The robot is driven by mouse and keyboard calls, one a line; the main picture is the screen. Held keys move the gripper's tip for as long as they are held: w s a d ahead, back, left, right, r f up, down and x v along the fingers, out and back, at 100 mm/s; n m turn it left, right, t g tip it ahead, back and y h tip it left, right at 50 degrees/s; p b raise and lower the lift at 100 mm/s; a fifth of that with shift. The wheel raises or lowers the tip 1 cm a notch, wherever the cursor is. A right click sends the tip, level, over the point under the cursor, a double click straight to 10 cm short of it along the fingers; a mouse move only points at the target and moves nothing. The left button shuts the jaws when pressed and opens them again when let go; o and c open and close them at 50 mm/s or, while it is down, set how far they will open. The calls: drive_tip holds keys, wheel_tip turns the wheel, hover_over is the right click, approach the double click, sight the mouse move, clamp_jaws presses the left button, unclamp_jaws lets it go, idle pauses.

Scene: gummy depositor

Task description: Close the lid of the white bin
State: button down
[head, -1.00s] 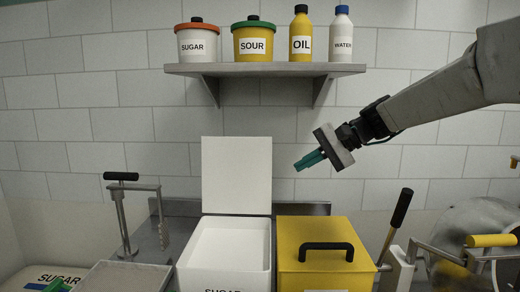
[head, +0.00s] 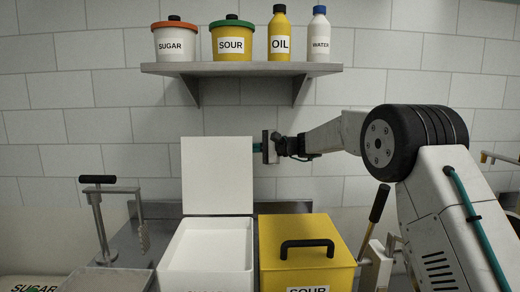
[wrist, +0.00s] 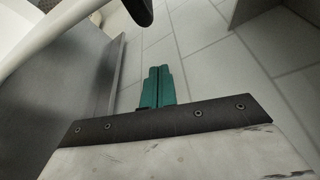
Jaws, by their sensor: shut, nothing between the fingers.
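The white bin (head: 207,265) stands on the counter with its lid (head: 217,176) raised upright at the back. The inside of the bin is visible from above. My gripper (head: 257,148) is at the upper right edge of the lid in the head view, its teal fingers partly hidden, seemingly by the lid. I cannot tell whether they touch it. In the wrist view the teal fingers (wrist: 158,86) are together and empty, with the tiled wall beyond.
A yellow bin (head: 340,262) with a black handle, labelled SOUR, stands right of the white bin. A shelf (head: 240,69) with jars and bottles hangs above. A metal clamp-like tool (head: 99,215) stands at the left.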

sight(240, 147)
drive_tip(key=shift+s+a+r, duration=0.3)
drive_tip(key=shift+s+a, duration=0.4)
drive_tip(key=shift+a, duration=0.05)
drive_tip(key=shift+s+a+r, duration=0.25)
drive_tip(key=shift+s+a, duration=0.4)
drive_tip(key=shift+a, duration=0.05)
